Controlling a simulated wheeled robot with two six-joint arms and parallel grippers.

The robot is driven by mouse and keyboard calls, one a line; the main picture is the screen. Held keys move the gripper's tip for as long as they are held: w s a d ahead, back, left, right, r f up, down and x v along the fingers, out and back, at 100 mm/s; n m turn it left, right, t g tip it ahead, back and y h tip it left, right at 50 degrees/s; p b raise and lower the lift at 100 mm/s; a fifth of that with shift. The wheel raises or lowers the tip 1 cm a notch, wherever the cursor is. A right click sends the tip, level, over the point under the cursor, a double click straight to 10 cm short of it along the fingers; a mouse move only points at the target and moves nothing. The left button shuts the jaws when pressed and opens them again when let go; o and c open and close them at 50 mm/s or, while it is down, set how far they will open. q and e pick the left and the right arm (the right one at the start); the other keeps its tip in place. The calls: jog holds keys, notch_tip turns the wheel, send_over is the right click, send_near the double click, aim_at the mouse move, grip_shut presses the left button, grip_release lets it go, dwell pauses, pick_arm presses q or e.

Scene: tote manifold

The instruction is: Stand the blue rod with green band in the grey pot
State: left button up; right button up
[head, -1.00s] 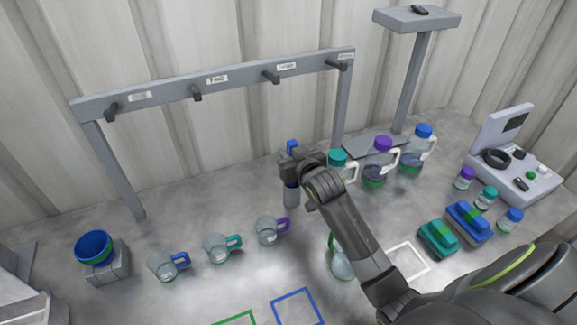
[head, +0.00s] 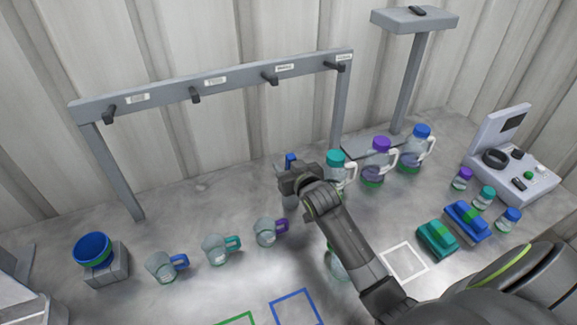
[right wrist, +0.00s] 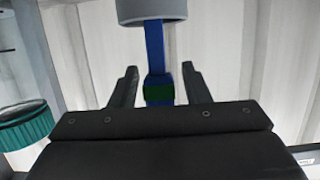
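The blue rod with green band (right wrist: 158,50) stands at the grey pot (right wrist: 150,9) in the right wrist view, which looks upside down. The rod comes out past the pot's rim; its lower end is hidden inside. My right gripper (right wrist: 159,72) is open, its fingers apart on either side of the rod near the green band, with gaps showing. In the head view the rod's blue top (head: 290,158) shows just behind my right gripper (head: 294,178), which hides most of the pot. My left gripper is not in view.
The teal-capped bottle (head: 336,160) stands close to the right of my right gripper, with purple- and blue-capped bottles (head: 416,150) beyond. Several mugs (head: 222,250) stand to the left. A hook rack (head: 220,84) spans behind. Teal and blue boxes (head: 437,240) lie right.

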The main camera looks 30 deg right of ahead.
jog(key=shift+r, duration=0.1)
jog(key=b+v, duration=0.1)
jog(key=v, duration=1.1)
dwell(0.5)
